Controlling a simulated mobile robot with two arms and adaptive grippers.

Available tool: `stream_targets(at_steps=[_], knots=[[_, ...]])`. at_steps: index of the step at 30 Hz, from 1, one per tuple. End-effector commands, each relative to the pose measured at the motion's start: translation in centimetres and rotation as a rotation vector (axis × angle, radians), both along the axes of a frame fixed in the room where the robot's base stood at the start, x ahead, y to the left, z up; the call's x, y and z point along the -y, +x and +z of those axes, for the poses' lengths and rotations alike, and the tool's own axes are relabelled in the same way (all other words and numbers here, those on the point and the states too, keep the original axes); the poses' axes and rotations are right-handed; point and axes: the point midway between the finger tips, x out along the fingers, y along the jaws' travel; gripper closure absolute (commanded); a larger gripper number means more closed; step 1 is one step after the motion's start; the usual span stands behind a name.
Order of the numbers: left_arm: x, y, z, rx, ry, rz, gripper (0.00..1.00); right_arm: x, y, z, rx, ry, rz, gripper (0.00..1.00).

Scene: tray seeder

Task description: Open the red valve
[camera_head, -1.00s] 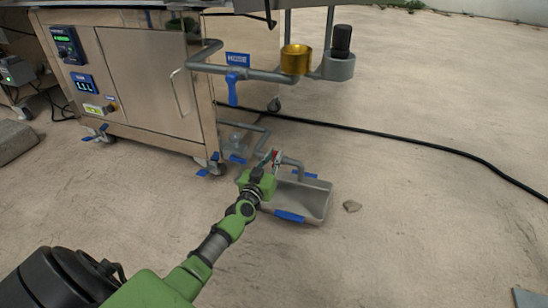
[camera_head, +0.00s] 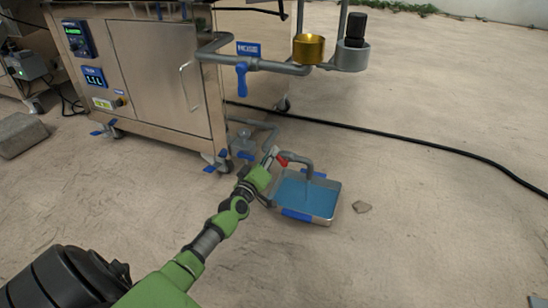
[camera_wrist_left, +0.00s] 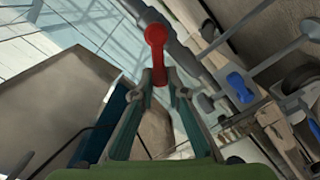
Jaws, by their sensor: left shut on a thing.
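The red valve (camera_head: 282,160) is a small red lever on a grey pipe low beside the machine. It points to the right and slightly down, beside the tip of my left gripper (camera_head: 268,158). In the left wrist view the red lever (camera_wrist_left: 155,36) rises between the two fingers of my left gripper (camera_wrist_left: 161,88), which are shut on its shaft. A grey tray (camera_head: 335,203) lies under the pipe's outlet and holds blue water. My right gripper is in neither view.
The steel machine (camera_head: 155,75) stands on wheels at the back left. A blue-handled valve (camera_head: 242,80) and a gold cup (camera_head: 308,48) sit on an upper pipe. A black cable crosses the ground behind the tray.

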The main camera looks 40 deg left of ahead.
Motion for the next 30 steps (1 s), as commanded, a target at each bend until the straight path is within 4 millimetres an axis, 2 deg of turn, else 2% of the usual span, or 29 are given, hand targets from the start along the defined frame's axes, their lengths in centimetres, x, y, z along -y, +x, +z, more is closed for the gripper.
stream_targets(at_steps=[1, 18, 30], knots=[[-0.2, -0.1, -0.6, 0.009, -0.043, 0.0, 1.0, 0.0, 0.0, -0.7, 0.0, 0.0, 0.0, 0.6], [-1.2, -0.4, -3.1, 0.123, -0.524, 0.0, 1.0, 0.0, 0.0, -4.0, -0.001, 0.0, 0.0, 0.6], [-1.3, -0.4, -3.8, 0.16, -0.678, 0.001, 1.0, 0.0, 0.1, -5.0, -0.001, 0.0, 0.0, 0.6]])
